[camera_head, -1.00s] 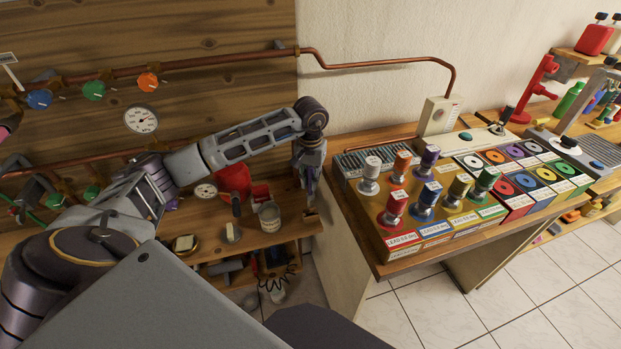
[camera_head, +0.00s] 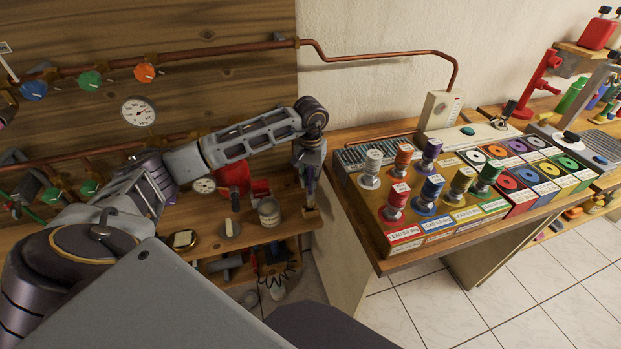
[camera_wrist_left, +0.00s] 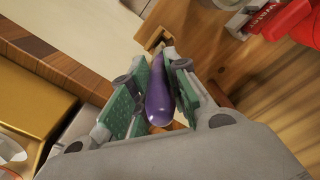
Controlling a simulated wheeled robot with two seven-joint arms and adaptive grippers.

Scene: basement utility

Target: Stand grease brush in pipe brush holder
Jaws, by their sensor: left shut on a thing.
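My left gripper (camera_head: 309,187) is shut on a purple, rounded handle, which I take for the grease brush (camera_wrist_left: 159,95). In the head view the gripper points down over the right end of the wooden workbench. My right gripper is not in view.
A red item (camera_head: 233,177) stands behind the cylinder. A round dish (camera_head: 183,240) and a small upright-handled item (camera_head: 230,228) are to the left. A second table (camera_head: 398,262) with several colored knobs and boxes stands right, across a gap. Copper pipes run along the wall.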

